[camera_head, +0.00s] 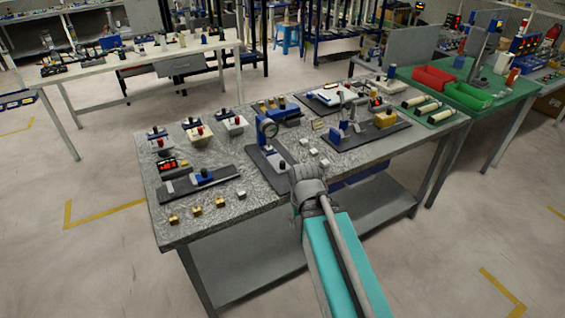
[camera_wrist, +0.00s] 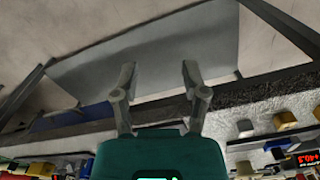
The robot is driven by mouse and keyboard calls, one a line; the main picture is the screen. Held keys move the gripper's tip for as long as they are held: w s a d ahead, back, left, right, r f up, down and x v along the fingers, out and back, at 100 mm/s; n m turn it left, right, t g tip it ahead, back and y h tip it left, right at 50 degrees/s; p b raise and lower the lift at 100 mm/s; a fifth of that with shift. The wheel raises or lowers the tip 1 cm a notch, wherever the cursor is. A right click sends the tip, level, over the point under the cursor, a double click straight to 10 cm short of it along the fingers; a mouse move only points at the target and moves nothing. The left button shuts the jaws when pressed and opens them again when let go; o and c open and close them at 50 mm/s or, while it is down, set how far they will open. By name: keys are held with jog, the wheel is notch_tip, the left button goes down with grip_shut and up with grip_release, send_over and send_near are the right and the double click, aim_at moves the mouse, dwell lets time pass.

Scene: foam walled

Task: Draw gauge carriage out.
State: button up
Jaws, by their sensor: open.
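A black knob (camera_head: 283,166) is at this assembly's front right. I take this as the gauge carriage, though its sliding part cannot be made out. My gripper (camera_head: 308,180) is near the table's front edge, just in front of and to the right of the knob. In the wrist view my gripper (camera_wrist: 158,76) has its fingers spread, with nothing between them. The dial gauge is not clear there.
Brass blocks (camera_head: 197,211) line the front left; small white blocks (camera_head: 312,151) lie right of the gauge. A blue fixture (camera_head: 337,135) stands further right. Floor before the table is clear.

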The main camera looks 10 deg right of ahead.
jog(key=shift+o, duration=0.8)
jog(key=shift+w, duration=0.15)
notch_tip(320, 180, up, 13)
jog(key=p, duration=1.3)
send_over(283, 162)
jog(key=shift+w+n, duration=0.15)
jog(key=shift+n, duration=0.15)
jog(key=shift+f, duration=0.15)
notch_tip(283, 162, down, 14)
jog(key=b, duration=1.3)
jog(key=shift+r+b, duration=0.2)
jog(key=shift+b, duration=0.2)
grip_shut()
